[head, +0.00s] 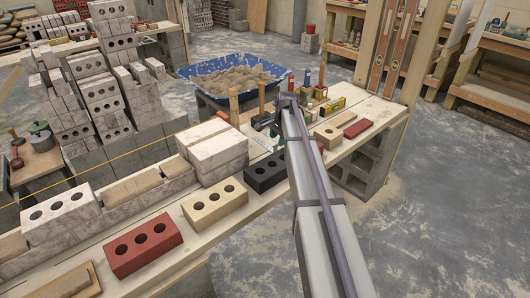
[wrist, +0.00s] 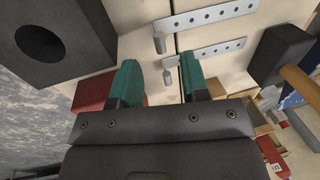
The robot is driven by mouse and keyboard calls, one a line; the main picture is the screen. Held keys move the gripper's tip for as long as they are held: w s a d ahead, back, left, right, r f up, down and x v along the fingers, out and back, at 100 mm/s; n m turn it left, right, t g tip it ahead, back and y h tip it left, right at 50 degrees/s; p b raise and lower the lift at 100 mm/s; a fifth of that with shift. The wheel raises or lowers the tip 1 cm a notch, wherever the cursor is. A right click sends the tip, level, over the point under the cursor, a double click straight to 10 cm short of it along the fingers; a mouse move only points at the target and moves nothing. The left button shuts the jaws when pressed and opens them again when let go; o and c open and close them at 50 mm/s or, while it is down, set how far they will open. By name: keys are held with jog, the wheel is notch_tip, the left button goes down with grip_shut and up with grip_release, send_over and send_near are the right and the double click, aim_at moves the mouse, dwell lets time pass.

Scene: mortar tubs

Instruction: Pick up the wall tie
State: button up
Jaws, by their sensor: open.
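In the wrist view two flat grey metal strips with a row of holes, which look like wall ties, lie on the pale wooden bench. The farther tie (wrist: 208,15) is at the top, and the nearer tie (wrist: 212,49) lies just beyond my fingertips. Each has a short stub at its left end. My gripper (wrist: 159,66) is open, with two green fingers apart. The nearer tie's left end shows between the fingers, and no contact is clear. In the head view my arm hides much of this spot.
A black holed brick (wrist: 80,20) is at upper left in the wrist view, with a red block (wrist: 92,92) below it. A hammer (wrist: 282,52) lies at right. In the head view, a blue tub (head: 190,72) of mortar stands behind, and bricks line the bench.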

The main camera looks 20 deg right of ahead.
jog(key=f+b, duration=0.3)
jog(key=w+f+b, duration=0.1)
jog(key=f+b, duration=0.1)
jog(key=shift+a+f, duration=0.15)
jog(key=shift+r, duration=0.25)
grip_shut()
